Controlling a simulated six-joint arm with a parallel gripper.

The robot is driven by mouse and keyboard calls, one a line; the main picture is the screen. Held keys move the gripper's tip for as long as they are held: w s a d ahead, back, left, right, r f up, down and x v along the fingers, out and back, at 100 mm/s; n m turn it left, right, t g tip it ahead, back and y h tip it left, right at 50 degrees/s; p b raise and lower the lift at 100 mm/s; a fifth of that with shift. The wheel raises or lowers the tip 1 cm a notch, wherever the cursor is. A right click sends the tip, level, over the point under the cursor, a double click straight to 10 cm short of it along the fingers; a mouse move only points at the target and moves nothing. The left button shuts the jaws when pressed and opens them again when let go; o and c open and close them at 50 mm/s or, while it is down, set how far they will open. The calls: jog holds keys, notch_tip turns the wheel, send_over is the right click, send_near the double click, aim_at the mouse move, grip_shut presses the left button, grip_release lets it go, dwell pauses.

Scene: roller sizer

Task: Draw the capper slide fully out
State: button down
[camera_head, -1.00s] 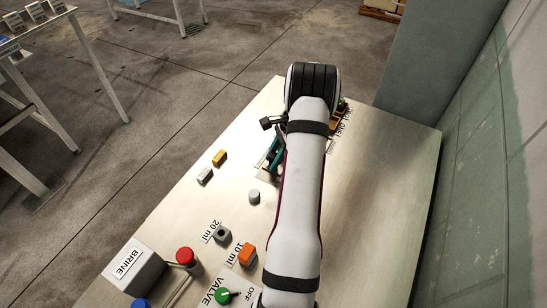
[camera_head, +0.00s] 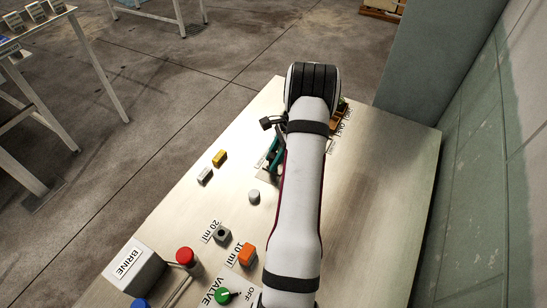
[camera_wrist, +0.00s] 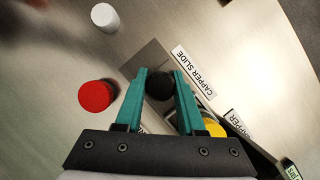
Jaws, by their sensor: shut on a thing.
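My gripper (camera_wrist: 160,78) has two teal fingers, closed on a dark round knob (camera_wrist: 160,85) in the wrist view. The label reading CAPPER SLIDE (camera_wrist: 195,73) lies just to the right of the knob. A flat grey-brown plate (camera_wrist: 147,58) shows beside the fingertips. The slide's body is mostly hidden behind the fingers, so its extension cannot be told. In the head view, my teal gripper (camera_head: 274,158) shows at the left of my arm, over the table, and my arm covers much of the capper.
A red cylinder (camera_wrist: 97,96) and a white cylinder (camera_wrist: 105,17) stand left of my gripper. A yellow part (camera_wrist: 213,128) is close to the right finger. The BRINE box (camera_head: 134,267), an orange block (camera_head: 247,254) and a green valve knob (camera_head: 222,296) are at the table's near end.

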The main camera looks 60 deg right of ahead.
jog(key=shift+a, duration=0.1)
jog(key=shift+a, duration=1.9)
jog(key=c, duration=0.5)
grip_release()
jog(key=shift+d, duration=0.1)
jog(key=v, duration=1.5)
jog(key=shift+s+d+r, duration=0.1)
jog(key=shift+r, duration=0.3)
